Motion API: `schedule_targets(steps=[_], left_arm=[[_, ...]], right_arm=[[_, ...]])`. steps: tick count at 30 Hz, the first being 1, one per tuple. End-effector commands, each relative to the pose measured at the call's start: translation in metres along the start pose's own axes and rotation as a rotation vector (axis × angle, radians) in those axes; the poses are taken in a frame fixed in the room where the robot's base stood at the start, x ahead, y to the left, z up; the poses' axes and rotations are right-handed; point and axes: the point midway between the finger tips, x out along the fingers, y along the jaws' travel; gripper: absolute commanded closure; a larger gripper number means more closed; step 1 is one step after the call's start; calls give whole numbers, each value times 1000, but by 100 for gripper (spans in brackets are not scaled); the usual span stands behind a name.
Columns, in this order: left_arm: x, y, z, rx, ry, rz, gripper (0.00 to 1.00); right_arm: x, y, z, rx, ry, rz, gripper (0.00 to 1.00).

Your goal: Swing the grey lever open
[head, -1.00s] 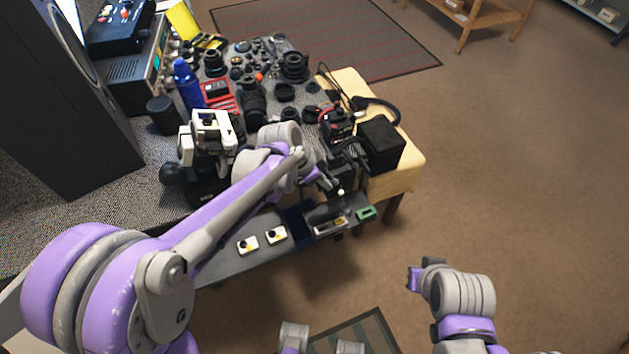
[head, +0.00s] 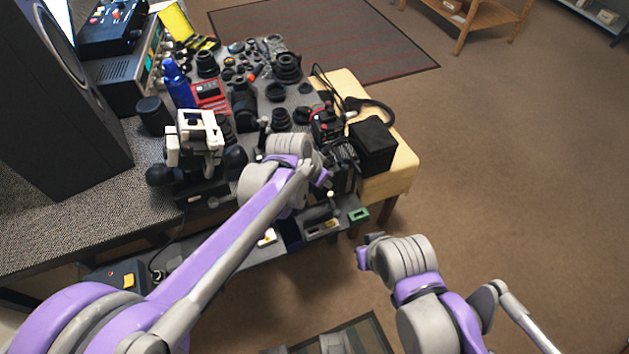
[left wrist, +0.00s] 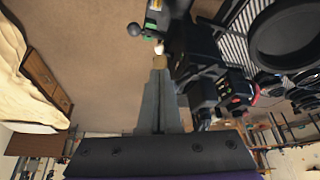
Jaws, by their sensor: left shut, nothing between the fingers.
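My left gripper (left wrist: 160,75) is shut and empty in the left wrist view. Its narrow grey fingers point away from the camera, with a small white knob (left wrist: 158,48) just past the tips; I cannot tell whether they touch. In the head view my left wrist hangs over the near right of the bench and hides its fingers. A thin stalk with a pale knob (head: 331,195) stands beside it, above the bench's front edge. It may be the grey lever, but its shape and position are too small to tell.
A black box (head: 372,146) and a red-and-black device (head: 326,122) stand right of my left wrist. A white-and-black device (head: 195,140) stands to its left. Lens parts and a blue bottle (head: 178,84) crowd behind. Open floor lies right.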

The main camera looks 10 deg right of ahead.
Motion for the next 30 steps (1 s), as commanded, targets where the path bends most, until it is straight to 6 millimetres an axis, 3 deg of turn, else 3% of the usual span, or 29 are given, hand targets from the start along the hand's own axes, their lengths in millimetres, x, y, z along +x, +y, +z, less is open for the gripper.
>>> schedule_targets(steps=[17, 30], left_arm=[[-3, -15, 6, -1, 0, 1, 100], [-2, -14, 8, -1, 0, 0, 100]], right_arm=[[0, 0, 0, 0, 0, 0, 100], [1, 0, 1, 0, -1, 0, 100]])
